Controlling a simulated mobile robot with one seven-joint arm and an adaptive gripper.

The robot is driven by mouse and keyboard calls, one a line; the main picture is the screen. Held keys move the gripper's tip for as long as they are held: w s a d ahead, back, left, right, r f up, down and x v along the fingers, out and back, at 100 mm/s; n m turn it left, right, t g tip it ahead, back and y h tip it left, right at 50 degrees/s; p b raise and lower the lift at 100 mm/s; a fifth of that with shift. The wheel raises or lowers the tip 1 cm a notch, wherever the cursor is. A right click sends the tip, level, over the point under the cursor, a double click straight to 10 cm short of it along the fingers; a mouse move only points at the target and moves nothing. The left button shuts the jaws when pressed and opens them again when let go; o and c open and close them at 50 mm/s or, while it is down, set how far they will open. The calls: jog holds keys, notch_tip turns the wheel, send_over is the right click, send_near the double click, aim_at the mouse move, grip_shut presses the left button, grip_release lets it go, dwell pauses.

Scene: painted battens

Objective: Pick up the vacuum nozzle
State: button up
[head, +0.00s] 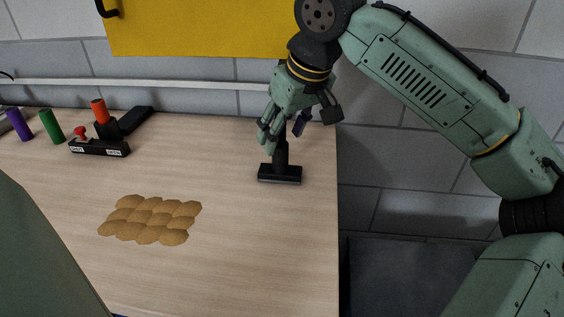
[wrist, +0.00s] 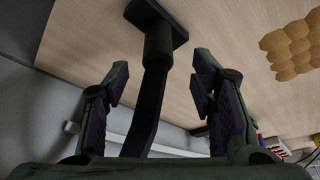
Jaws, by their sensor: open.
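The vacuum nozzle (head: 280,173) is black, with a flat rectangular head on the wooden table and a neck rising toward my gripper. It stands near the table's right edge. In the wrist view the nozzle (wrist: 157,62) runs from its flat head at the top down between my fingers. My gripper (head: 284,127) is above the head, pointing down, with its fingers on either side of the neck. In the wrist view my gripper (wrist: 157,88) is open, with gaps between the purple pads and the neck. The upper end of the nozzle is hidden behind my gripper.
A brown lumpy patch (head: 150,220) lies on the table (head: 235,255), left of the nozzle. At the back left are a black block with a red knob (head: 98,147), an orange-topped object (head: 100,112), a dark box (head: 136,120), and green (head: 52,127) and purple (head: 19,124) cylinders. A wall stands behind.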

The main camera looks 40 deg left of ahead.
aim_at(281, 142)
jog(key=x, duration=0.4)
jog(key=shift+w+p, duration=0.15)
jog(key=shift+p, duration=0.15)
jog(key=shift+c, duration=0.3)
grip_shut()
